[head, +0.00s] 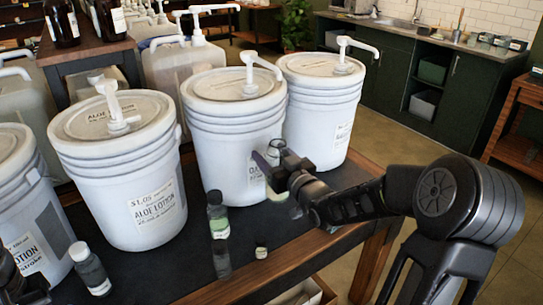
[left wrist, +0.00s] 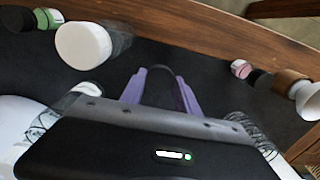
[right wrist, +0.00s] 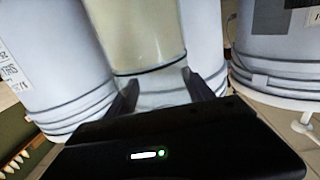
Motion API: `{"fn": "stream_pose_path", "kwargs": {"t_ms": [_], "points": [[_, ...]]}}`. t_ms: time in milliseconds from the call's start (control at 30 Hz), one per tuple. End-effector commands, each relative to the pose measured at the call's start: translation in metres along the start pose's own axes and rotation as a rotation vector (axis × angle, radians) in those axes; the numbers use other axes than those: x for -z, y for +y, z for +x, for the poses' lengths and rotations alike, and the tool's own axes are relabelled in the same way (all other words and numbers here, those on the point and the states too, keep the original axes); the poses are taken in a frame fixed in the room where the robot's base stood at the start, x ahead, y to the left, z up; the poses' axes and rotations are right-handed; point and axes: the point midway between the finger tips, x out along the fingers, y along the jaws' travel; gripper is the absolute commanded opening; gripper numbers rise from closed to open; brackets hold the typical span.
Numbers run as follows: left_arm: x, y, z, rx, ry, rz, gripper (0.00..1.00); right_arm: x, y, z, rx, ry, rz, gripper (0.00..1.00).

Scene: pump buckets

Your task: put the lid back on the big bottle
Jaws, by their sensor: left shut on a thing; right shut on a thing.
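My right gripper (head: 278,165) is in front of the middle bucket, shut on a clear bottle. In the right wrist view this bottle (right wrist: 140,35) has a broad cream label and a clear band between the fingers (right wrist: 160,88); its mouth is hidden. In the head view the bottle is mostly behind the gripper. My left gripper (left wrist: 160,88) is low over the dark tabletop, its purple fingers around a dark, rounded thing. That thing blends into the tabletop, so I cannot tell if it is the lid. In the head view only dark parts of the left arm show at lower left.
Pump buckets (head: 120,185) line the back, including the middle one (head: 228,140) and right one (head: 325,120). The table edge (head: 215,290) is close.

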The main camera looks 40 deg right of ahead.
Motion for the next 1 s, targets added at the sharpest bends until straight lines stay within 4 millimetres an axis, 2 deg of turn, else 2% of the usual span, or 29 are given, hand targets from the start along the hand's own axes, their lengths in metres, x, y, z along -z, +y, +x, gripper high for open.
{"fn": "stream_pose_path", "kwargs": {"t_ms": [167,200,900,1000], "points": [[0.0000,0.0000,-0.0001,0.000,0.000,0.000,0.01,0.0009,-0.0001,0.0002,0.000,0.002,-0.001,0.00],[0.0000,0.0000,-0.0001,0.000,0.000,0.000,0.01,0.0009,-0.0002,0.0003,0.000,0.002,-0.001,0.60],[0.0000,0.0000,-0.0002,0.000,0.000,0.000,0.01,0.0008,-0.0001,0.0003,0.000,0.002,-0.001,0.03],[0.0000,0.0000,-0.0002,0.000,0.000,0.000,0.01,0.0008,-0.0001,0.0003,0.000,0.002,-0.001,0.00]]}}
